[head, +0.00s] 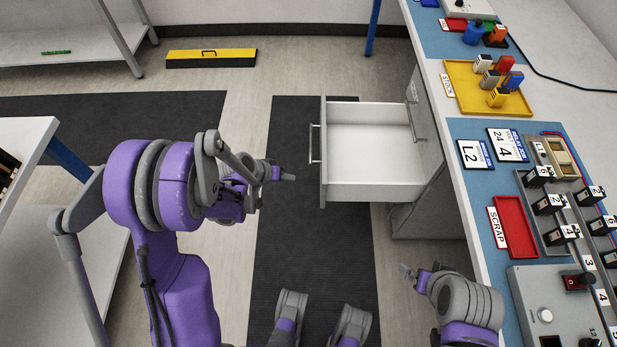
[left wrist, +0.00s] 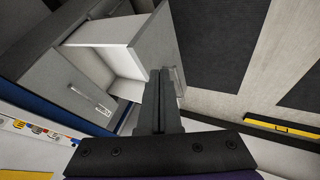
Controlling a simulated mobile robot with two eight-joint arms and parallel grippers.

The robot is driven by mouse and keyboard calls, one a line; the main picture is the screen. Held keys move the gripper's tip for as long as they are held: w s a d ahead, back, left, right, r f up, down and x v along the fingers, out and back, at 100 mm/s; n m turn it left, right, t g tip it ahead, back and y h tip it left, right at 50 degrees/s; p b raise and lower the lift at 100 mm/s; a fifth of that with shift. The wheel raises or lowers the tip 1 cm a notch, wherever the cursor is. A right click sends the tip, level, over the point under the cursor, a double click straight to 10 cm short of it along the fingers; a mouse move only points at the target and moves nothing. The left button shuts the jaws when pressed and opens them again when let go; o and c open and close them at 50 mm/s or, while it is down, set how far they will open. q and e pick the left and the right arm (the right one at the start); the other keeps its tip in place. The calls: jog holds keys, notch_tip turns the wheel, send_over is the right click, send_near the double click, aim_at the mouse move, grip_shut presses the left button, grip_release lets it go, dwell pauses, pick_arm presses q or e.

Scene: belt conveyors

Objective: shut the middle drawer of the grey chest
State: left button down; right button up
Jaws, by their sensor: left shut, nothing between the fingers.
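The grey chest (head: 430,207) stands under the bench on the right. One drawer (head: 368,157) is pulled far out to the left; its white inside looks empty. Its grey front carries a bar handle (head: 311,144). My left gripper (head: 289,178) is shut and empty, left of the drawer front with a small gap in the head view. In the left wrist view, the shut fingers (left wrist: 163,95) overlap the lower part of the drawer front (left wrist: 158,35), near its handle (left wrist: 172,80). My right gripper (head: 408,271) is below the drawer, by the bench edge; its jaws are unclear.
A closed drawer front with a handle (left wrist: 92,99) shows in the left wrist view. The bench (head: 455,165) carries a yellow tray (head: 452,72) and a red scrap tray (head: 514,226). A yellow-topped box (head: 210,57) lies on the floor. The dark mat (head: 285,125) left of the drawer is clear.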

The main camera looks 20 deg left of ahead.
pick_arm(q)
jog(key=w+d+f+b, duration=0.1)
jog(key=w+d+f, duration=0.4)
jog(key=d+f, duration=0.2)
jog(key=shift+w+f, duration=0.15)
jog(key=shift+w, duration=0.15)
jog(key=shift+d, duration=0.1)
jog(key=w+d+b, duration=0.1)
jog(key=w+d, duration=0.2)
jog(key=d, duration=0.7)
jog(key=w+d+b, duration=0.1)
jog(key=w+d, duration=0.1)
jog(key=d, duration=0.8)
jog(key=w+d+b, duration=0.2)
jog(key=w+d, duration=0.1)
jog(key=d, duration=0.7)
jog(key=shift+w, duration=0.35)
